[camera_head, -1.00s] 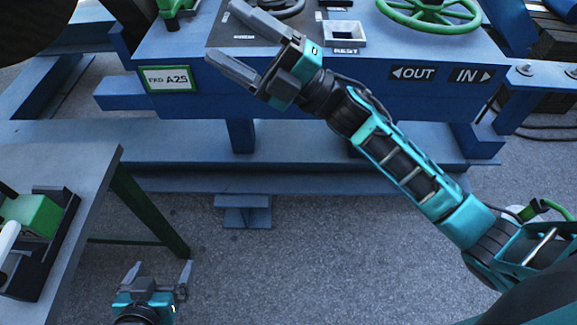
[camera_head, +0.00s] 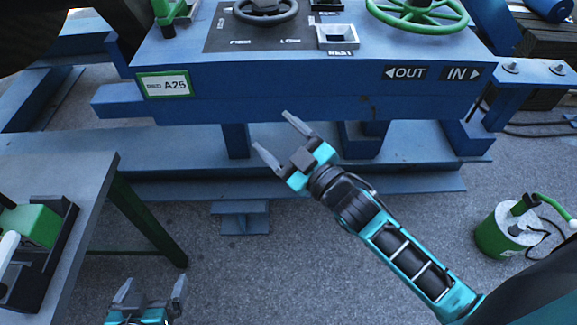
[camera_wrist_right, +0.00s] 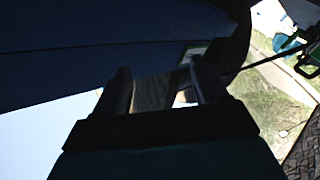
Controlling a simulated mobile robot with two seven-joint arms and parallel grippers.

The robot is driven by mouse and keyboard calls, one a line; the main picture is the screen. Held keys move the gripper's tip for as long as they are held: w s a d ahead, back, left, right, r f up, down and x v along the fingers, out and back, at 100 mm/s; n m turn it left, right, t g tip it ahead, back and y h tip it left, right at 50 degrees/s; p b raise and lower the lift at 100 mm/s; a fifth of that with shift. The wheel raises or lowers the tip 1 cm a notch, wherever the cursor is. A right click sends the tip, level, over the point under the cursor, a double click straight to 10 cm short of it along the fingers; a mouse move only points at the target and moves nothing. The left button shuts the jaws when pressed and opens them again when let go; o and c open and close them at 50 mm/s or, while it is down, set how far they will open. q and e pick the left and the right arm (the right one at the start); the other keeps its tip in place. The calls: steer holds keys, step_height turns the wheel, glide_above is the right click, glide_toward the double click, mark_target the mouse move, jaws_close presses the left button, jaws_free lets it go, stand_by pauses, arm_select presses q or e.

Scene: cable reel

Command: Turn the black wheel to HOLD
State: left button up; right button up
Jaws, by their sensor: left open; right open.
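The black wheel (camera_head: 265,12) sits on a dark panel at the top of the blue bench in the head view. My right gripper (camera_head: 271,131) is open and empty, below the front edge of the blue bench and well short of the wheel. Its fingers also show in the right wrist view (camera_wrist_right: 158,85), with nothing between them. My left gripper (camera_head: 150,290) is open and empty at the bottom left, near the grey table.
A green wheel (camera_head: 416,14) stands farther right above OUT and IN labels. A green lever (camera_head: 170,12) stands left. The grey side table (camera_head: 85,180) is at left, a green canister (camera_head: 503,230) at right.

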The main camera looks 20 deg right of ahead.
steer(key=s+d+f+m+g+h, duration=0.1)
steer(key=s+f+m+h, duration=0.1)
steer(key=f, duration=0.3)
steer(key=shift+s+f+m+g, duration=0.3)
steer(key=shift+s+f+g, duration=0.1)
steer(key=shift+s, duration=0.15)
steer(key=shift+d, duration=0.1)
steer(key=s+d+f+m+g+h, duration=0.2)
steer(key=s+d+f+m+g, duration=0.1)
steer(key=s+f, duration=0.7)
steer(key=shift+s+f+m+g+h, duration=0.4)
steer(key=shift+f+m+g, duration=0.3)
steer(key=shift+m+g, duration=0.2)
